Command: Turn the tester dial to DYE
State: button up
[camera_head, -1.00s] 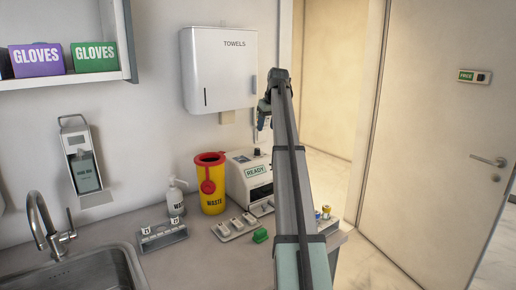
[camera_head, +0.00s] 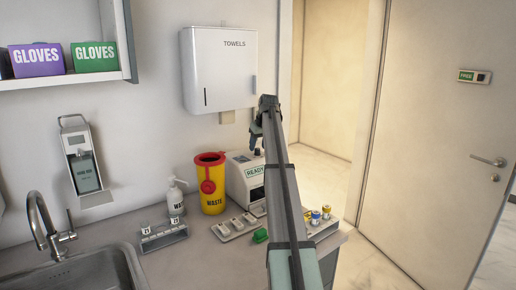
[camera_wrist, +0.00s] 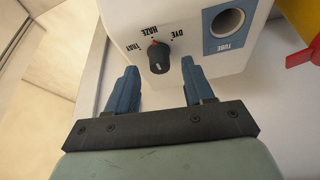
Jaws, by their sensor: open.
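The tester (camera_head: 238,182) is a white box with a READY display, standing on the counter behind my arm in the head view. In the head view my gripper (camera_head: 258,138) is above the tester.
A blue-rimmed TUBE port (camera_wrist: 228,20) is beside the dial. A yellow and red waste bin (camera_head: 212,188) stands just left of the tester. In front are a tray of small parts (camera_head: 232,229), a green block (camera_head: 260,236) and a tray of capped tubes (camera_head: 318,222).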

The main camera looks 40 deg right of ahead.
jog(key=shift+x, duration=0.8)
jog(key=shift+c, duration=0.5)
grip_shut()
